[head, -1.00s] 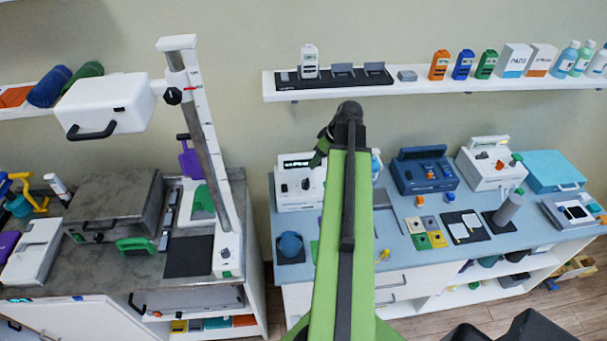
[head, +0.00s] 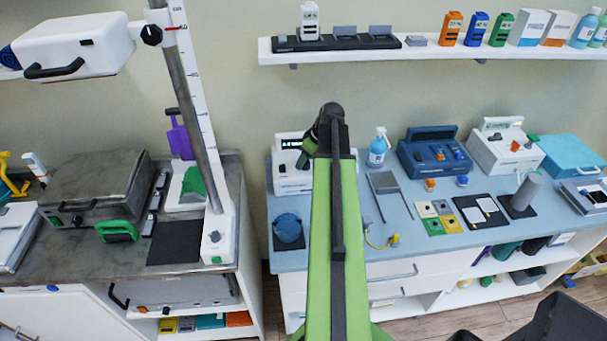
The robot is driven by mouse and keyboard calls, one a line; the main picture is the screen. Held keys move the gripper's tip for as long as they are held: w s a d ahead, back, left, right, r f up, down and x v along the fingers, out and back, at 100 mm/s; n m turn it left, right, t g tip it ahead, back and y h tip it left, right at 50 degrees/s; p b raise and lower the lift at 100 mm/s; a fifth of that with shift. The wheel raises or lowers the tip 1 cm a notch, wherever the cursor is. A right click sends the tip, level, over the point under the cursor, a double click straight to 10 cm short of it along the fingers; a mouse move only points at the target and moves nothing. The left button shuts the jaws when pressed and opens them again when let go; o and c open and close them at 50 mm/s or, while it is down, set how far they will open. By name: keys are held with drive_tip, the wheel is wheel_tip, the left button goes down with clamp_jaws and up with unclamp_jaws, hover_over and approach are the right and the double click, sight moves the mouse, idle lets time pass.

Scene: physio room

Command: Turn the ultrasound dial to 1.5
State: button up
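A white device (head: 293,180) with a dark display stands at the left end of the blue-topped counter. Its right part and most of its front controls are hidden behind my arm. I cannot read a label or scale that marks it as the ultrasound unit, and its dial setting does not show. My gripper (head: 305,158) is at the dark far end of my green arm, overlapping the device's front in the picture. Its fingers are too small and dark to tell open from shut, or whether they touch a dial.
A blue spray bottle (head: 377,150), a dark blue device (head: 434,155) and a white device with coloured knobs (head: 503,152) stand to the right on the counter (head: 400,248). A round blue item (head: 288,228) sits in front of the white device. A wall shelf (head: 430,55) runs above.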

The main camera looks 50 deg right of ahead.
drive_tip(key=shift+x, duration=0.75)
drive_tip(key=shift+r, duration=0.1)
